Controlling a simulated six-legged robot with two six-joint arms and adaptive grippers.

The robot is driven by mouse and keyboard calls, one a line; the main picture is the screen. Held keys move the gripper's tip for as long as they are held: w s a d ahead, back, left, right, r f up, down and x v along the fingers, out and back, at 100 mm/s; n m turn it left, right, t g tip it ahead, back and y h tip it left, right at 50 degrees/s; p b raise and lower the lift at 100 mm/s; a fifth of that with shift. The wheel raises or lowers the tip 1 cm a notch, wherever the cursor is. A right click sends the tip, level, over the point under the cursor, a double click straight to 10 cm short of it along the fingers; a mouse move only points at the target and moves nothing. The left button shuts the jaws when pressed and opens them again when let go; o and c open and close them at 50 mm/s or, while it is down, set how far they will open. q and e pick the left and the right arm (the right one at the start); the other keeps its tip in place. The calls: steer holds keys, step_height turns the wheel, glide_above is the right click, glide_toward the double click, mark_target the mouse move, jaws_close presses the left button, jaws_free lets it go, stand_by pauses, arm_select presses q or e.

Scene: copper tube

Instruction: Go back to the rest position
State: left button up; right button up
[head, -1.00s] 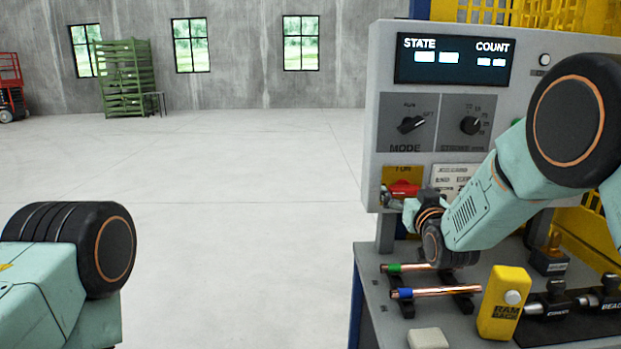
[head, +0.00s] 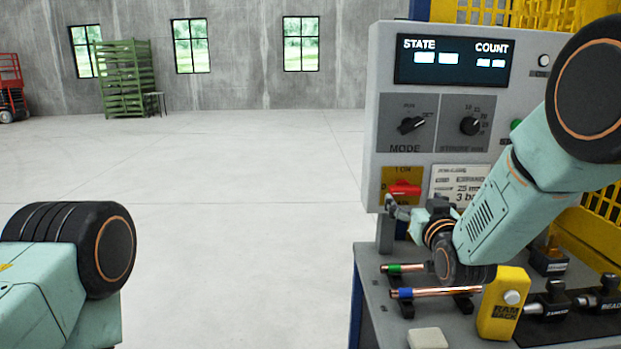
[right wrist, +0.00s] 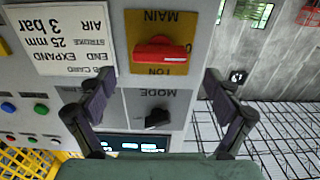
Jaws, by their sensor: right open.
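My right gripper (head: 398,207) is open and empty, just below and in front of the red main switch (head: 404,188) on the grey control panel (head: 376,120). In the right wrist view my right gripper's (right wrist: 158,92) two fingers stand wide apart, with the red switch (right wrist: 160,52) seen upside down between and beyond them. I see no contact between fingers and switch. My left arm shows only as a link at the lower left; its gripper is out of view.
Two copper tubes, one with a green band (head: 394,268) and one with a blue band (head: 405,293), lie on supports below my right wrist. A yellow RAM BACK block (head: 505,290) and black tooling (head: 556,303) stand to the right.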

steer(key=s, duration=0.7)
steer(key=w, duration=1.2)
steer(key=shift+a+f, duration=0.1)
steer(key=m, duration=0.3)
steer(key=shift+s+p, duration=0.1)
steer(key=shift+p, duration=0.3)
steer(key=shift+s, duration=0.35)
steer(key=n, duration=1.2)
glide_toward(408, 192)
steer(key=shift+w+a+f+b, duration=0.2)
steer(key=shift+w+f+b, duration=0.15)
steer(key=shift+f, duration=0.1)
